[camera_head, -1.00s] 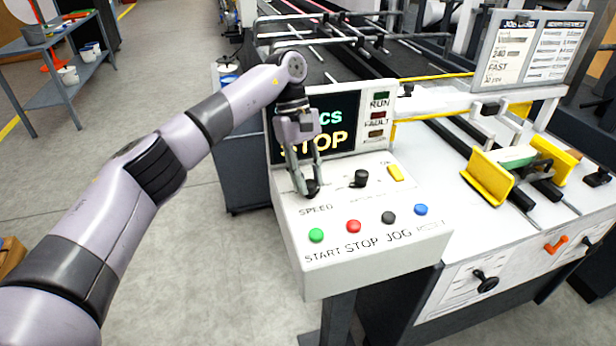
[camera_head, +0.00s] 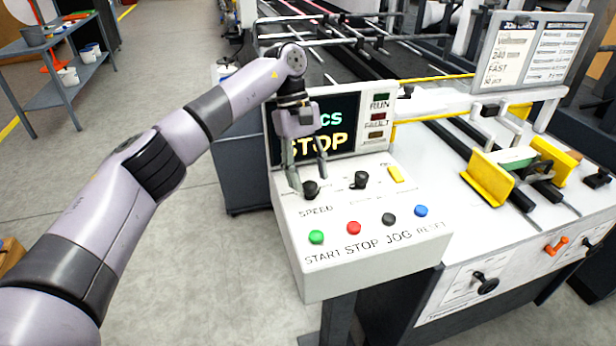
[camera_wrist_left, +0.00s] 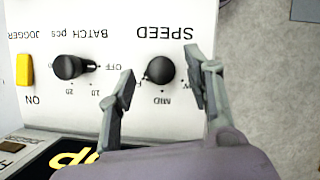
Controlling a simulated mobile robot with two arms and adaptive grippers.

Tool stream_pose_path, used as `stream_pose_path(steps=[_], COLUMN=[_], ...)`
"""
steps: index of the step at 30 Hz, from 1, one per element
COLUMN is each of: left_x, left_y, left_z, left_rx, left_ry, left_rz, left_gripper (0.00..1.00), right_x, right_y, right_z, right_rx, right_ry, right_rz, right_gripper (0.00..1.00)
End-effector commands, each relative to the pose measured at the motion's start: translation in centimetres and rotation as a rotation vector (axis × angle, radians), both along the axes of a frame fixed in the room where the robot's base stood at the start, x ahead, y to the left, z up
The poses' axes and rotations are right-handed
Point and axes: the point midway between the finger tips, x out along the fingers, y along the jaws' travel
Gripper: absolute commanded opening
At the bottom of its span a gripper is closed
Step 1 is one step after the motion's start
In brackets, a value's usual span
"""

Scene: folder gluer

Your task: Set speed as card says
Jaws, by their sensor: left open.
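The black SPEED knob (camera_head: 311,188) sits on the white control panel (camera_head: 330,262), above the SPEED label. My left gripper (camera_head: 308,180) is open, its fingertips on either side of this knob. In the left wrist view the gripper (camera_wrist_left: 163,84) straddles the SPEED knob (camera_wrist_left: 160,70) with a gap at the right finger; "MID" is readable beside the knob, while the other marks are partly hidden. The job card (camera_head: 508,57) is on a board at the upper right; "240" and "FAST" can be read on it. My right gripper is out of view.
The BATCH pcs knob (camera_head: 361,179) and yellow jogger switch (camera_head: 396,173) are beside the SPEED knob. Green (camera_head: 316,237), red (camera_head: 354,228), black (camera_head: 389,218) and blue (camera_head: 421,211) buttons line the front. The display (camera_head: 335,128) reads STOP behind the gripper.

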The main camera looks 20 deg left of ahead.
Motion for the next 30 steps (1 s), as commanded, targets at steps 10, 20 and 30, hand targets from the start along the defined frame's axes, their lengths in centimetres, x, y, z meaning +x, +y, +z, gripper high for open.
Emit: stream_pose_path(steps=[10,20,30], left_x=[0.1,0.0,0.0], left_y=[0.0,0.0,0.0], left_z=[6.7,8.4,8.4], left_rx=[0.001,0.000,0.000], left_ry=[-0.004,-0.001,-0.002], left_rz=[0.000,0.000,-0.001], left_gripper=[0.47,0.47,0.47], right_x=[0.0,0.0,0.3], right_y=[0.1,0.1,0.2], right_z=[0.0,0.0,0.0], right_rx=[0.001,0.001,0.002], right_ry=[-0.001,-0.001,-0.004], right_rz=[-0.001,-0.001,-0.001], right_gripper=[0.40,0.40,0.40])
